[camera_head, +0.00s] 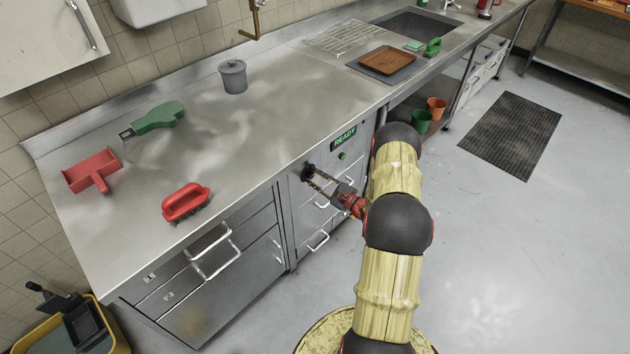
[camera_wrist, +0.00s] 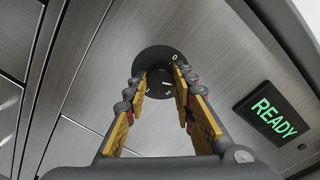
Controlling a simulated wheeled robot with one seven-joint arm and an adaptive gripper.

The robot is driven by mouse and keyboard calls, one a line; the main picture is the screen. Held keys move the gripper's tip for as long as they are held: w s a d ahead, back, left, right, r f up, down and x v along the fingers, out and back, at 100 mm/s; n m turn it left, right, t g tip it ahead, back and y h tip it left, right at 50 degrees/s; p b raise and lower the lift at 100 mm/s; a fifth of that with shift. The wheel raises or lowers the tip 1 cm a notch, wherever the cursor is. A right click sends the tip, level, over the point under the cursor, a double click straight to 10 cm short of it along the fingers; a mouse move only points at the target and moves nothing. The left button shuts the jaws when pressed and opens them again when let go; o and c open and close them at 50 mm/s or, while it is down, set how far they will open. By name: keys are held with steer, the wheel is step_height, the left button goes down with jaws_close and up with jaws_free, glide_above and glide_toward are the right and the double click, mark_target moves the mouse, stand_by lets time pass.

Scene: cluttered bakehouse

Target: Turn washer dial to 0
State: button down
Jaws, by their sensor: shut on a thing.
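The washer dial is a round black knob (camera_head: 307,173) on the steel front panel under the counter. In the wrist view the dial (camera_wrist: 160,60) sits on a dark round plate with small white marks, one of which looks like a 0 near its upper right edge. My gripper (camera_head: 312,176) reaches the panel from the right, its fingers at the dial. In the wrist view my gripper (camera_wrist: 161,85) has its yellow-padded fingers on either side of the knob, shut on it. The fingers hide part of the dial's sides. A display (camera_wrist: 274,116) reads READY in green; it also shows in the head view (camera_head: 344,138).
A small green button (camera_head: 342,156) sits below the display. Drawers with bar handles (camera_head: 318,241) lie below and left of the dial. On the counter (camera_head: 280,110) are a red brush (camera_head: 185,202), a red scoop (camera_head: 92,172), a green tool (camera_head: 155,118) and a grey pot (camera_head: 233,76).

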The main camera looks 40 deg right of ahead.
steer(key=n+b, duration=0.3)
steer(key=n, duration=0.3)
steer(key=shift+a+f+b, duration=0.1)
steer(key=shift+f+b, duration=0.05)
steer(key=shift+b, duration=0.15)
steer(key=n+b, duration=0.2)
steer(key=n, duration=0.1)
steer(key=shift+n+h, duration=0.3)
steer(key=shift+n+b, duration=1.1)
steer(key=shift+n, duration=0.3)
steer(key=c, duration=1.5)
jaws_free()
steer(key=shift+s, duration=0.1)
steer(key=s, duration=1.1)
steer(key=shift+s+d+r, duration=0.25)
steer(key=shift+s+d, duration=0.1)
steer(key=shift+s, duration=0.05)
